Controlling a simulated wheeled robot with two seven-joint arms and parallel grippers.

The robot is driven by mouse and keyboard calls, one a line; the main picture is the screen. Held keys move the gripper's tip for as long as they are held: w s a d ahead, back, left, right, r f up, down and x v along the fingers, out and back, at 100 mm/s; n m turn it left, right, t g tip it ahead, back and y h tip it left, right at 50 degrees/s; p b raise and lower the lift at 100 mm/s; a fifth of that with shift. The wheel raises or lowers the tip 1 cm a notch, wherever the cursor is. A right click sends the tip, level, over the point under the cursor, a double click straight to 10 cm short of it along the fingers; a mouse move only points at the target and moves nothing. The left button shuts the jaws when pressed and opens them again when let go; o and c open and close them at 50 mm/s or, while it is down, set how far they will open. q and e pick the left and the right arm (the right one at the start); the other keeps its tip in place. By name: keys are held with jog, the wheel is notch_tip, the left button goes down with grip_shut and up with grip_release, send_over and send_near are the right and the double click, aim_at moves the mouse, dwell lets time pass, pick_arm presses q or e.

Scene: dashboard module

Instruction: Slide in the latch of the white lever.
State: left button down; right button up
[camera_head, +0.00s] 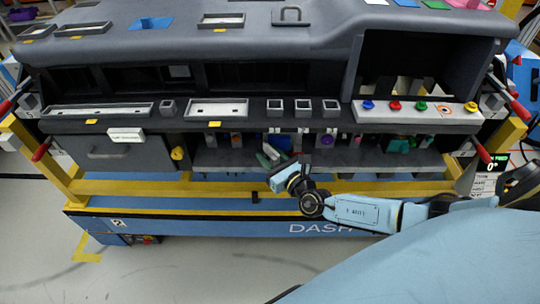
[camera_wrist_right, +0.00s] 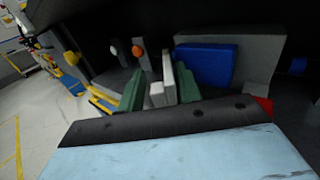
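My right gripper (camera_head: 270,157) reaches in from the right in the head view, at the front edge of the lower shelf of the dashboard. In the right wrist view the gripper (camera_wrist_right: 160,88) has two green fingers standing apart, one on each side of a whitish upright piece (camera_wrist_right: 169,78). A small white block (camera_wrist_right: 157,93) sits at its near side. These look like the white lever and its latch, but I cannot tell for sure. The right finger is close to the whitish piece; contact is unclear. My left gripper is in neither view.
A blue block (camera_wrist_right: 204,64) stands just right of the fingers in the wrist view. An orange knob (camera_wrist_right: 138,50) and a white knob (camera_wrist_right: 113,50) are behind them. The dashboard's upper ledge (camera_head: 180,125) overhangs the shelf. A yellow rail (camera_head: 200,188) runs in front.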

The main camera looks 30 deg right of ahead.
jog(key=shift+c, duration=0.2)
grip_shut()
jog(key=shift+a, duration=0.1)
